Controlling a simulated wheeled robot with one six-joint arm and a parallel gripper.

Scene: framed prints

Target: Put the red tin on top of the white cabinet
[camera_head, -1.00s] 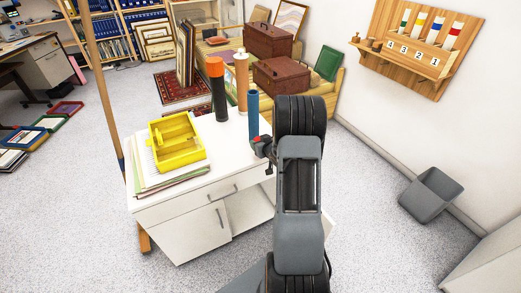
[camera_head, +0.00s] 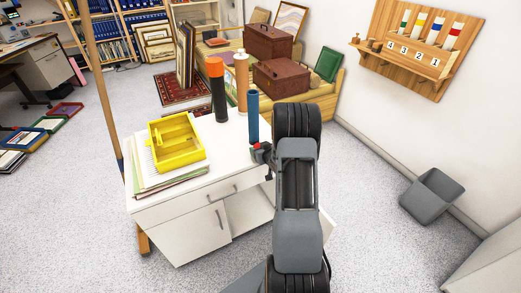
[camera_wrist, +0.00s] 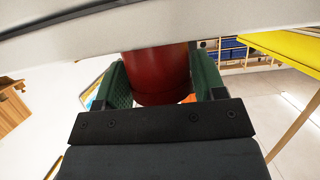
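The red tin (camera_wrist: 158,75) is between the two green finger pads of my gripper (camera_wrist: 162,84) in the wrist view, with a pad against each side. In the head view only a small red part of the tin (camera_head: 257,146) shows at my gripper (camera_head: 263,154). The gripper is at the right edge of the white cabinet (camera_head: 185,215), close to its top. A pale surface cuts off part of the tin in the wrist view. I cannot tell whether the tin touches the cabinet top.
A blue cylinder (camera_head: 253,117), a black one with an orange cap (camera_head: 219,95) and a tan one (camera_head: 242,82) stand at the cabinet's back. A yellow tray (camera_head: 176,141) lies on papers at left. The front middle of the top is clear.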

